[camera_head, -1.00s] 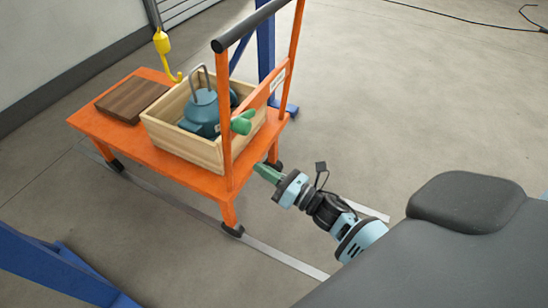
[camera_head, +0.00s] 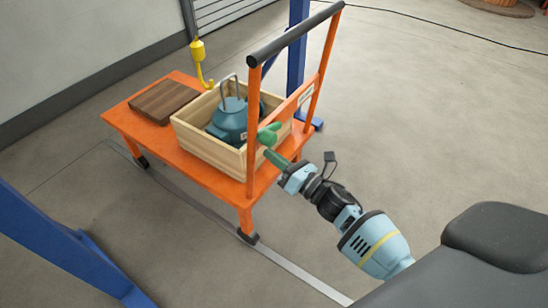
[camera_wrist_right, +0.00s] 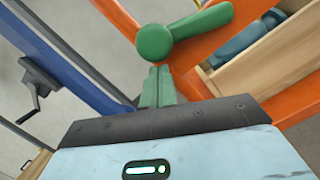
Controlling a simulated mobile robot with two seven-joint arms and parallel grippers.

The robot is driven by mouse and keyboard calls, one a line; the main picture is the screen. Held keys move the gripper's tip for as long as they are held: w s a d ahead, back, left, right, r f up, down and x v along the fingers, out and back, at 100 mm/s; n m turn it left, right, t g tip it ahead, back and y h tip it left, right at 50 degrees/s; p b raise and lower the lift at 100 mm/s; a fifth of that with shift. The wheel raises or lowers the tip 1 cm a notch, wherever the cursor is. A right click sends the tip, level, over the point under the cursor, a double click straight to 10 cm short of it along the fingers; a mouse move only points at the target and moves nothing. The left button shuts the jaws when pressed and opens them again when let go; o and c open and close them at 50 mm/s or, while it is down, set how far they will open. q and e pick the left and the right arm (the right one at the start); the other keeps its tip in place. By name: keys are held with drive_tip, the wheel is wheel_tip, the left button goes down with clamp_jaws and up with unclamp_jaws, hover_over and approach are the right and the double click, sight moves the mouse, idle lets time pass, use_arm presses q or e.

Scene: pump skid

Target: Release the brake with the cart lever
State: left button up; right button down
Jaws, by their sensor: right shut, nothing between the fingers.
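The orange cart (camera_head: 215,172) stands at the left with an upright frame and a dark push bar (camera_head: 290,38). The green cart lever (camera_head: 270,130) is on the frame's orange cross plate. In the right wrist view the lever (camera_wrist_right: 203,21) has a round hub, and its arm points to the right. My right gripper (camera_head: 272,154) has its green fingers shut with nothing between them. In the right wrist view the fingertips (camera_wrist_right: 159,70) are just below the hub; I cannot tell whether they touch it. My left gripper is out of view.
On the cart are a wooden crate (camera_head: 210,155) holding a teal pump (camera_head: 229,122) and a brown board (camera_head: 164,101). A yellow hook (camera_head: 199,60) hangs behind. Blue posts stand behind the cart (camera_head: 297,60) and at lower left (camera_head: 60,245). Floor to the right is clear.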

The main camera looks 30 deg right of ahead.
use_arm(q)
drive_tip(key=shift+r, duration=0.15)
use_arm(e)
drive_tip(key=shift+r, duration=0.15)
use_arm(q)
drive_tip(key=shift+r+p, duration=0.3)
drive_tip(key=shift+p, duration=0.15)
use_arm(e)
drive_tip(key=shift+r+m, duration=0.2)
drive_tip(key=shift+m, duration=0.2)
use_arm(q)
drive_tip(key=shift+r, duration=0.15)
use_arm(e)
drive_tip(key=shift+r, duration=0.15)
drive_tip(key=shift+r+m+h+p, duration=0.4)
drive_tip(key=shift+r+m+p, duration=0.6)
drive_tip(key=shift+p, duration=0.25)
use_arm(q)
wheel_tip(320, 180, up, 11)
drive_tip(key=p, duration=1)
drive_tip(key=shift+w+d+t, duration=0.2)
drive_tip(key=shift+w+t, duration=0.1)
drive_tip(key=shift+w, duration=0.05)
use_arm(e)
drive_tip(key=w+d+r+m+g+h, duration=0.1)
drive_tip(key=w+d+r+m, duration=0.2)
drive_tip(key=d+r+m, duration=0.3)
drive_tip(key=shift+w+r+m+h, duration=0.15)
drive_tip(key=shift+r+m+h, duration=0.35)
drive_tip(key=shift+m, duration=2.1)
